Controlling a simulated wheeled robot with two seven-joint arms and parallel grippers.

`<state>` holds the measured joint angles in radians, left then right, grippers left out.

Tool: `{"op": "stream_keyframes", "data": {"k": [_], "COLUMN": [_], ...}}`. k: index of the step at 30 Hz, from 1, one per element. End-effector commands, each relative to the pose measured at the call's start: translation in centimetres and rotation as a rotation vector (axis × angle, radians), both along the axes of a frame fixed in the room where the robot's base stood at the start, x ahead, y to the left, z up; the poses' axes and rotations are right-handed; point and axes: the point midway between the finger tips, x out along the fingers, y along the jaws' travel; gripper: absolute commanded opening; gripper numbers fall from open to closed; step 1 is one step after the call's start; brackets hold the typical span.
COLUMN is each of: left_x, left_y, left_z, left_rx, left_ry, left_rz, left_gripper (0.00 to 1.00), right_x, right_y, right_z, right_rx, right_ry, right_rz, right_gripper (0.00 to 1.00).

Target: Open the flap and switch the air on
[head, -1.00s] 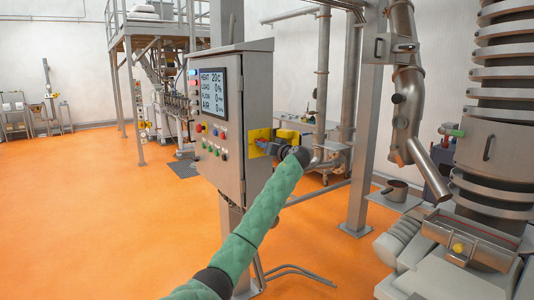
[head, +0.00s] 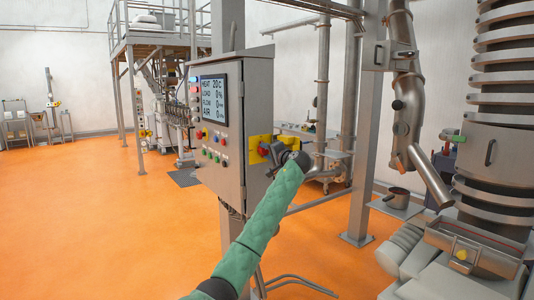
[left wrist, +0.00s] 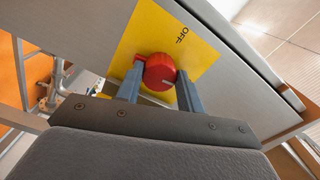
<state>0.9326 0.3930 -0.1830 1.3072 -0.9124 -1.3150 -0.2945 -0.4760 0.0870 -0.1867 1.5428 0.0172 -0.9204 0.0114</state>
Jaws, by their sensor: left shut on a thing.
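A red rotary knob (left wrist: 159,72) sits on a yellow plate (left wrist: 140,32) lettered "OFF" on the side of the grey control cabinet (head: 255,95). In the head view the knob (head: 264,149) and the plate (head: 254,145) show just left of my left gripper (head: 272,151). In the left wrist view the two fingers of my left gripper (left wrist: 159,78) are shut on the knob, one on each side. Another yellow piece (head: 289,140) shows behind the gripper; I cannot tell whether it is the flap. My right gripper is out of view.
The cabinet's screen (head: 213,102) reads heat 20C, with load, flow and air at 0%. Coloured buttons (head: 213,147) are on its front. A steel post (head: 366,140) and pipes stand to the right. Orange floor is clear at the left.

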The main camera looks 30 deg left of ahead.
Motion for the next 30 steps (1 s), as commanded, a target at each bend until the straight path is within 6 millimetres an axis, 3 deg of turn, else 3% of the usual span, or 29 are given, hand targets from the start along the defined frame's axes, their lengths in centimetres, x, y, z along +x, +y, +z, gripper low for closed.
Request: {"op": "stream_keyframes", "data": {"k": [9, 26, 27, 30], "left_x": [0.04, 0.05, 0.05, 0.04], "left_y": [-0.08, -0.10, -0.11, -0.09], "left_z": [0.01, -0.05, -0.04, -0.04], "left_rx": [0.051, 0.064, 0.064, 0.063], "left_ry": [0.125, 0.154, 0.154, 0.155], "left_rz": [-0.001, -0.002, -0.002, -0.001], "left_gripper": [0.15, 0.15, 0.39, 0.59], "right_x": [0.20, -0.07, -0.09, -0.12], "right_y": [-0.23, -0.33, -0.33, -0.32], "right_z": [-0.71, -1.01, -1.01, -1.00], "right_rx": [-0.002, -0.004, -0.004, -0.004], "right_ry": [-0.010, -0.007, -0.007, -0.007], "right_rz": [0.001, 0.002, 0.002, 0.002], "right_gripper": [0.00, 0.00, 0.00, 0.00]}}
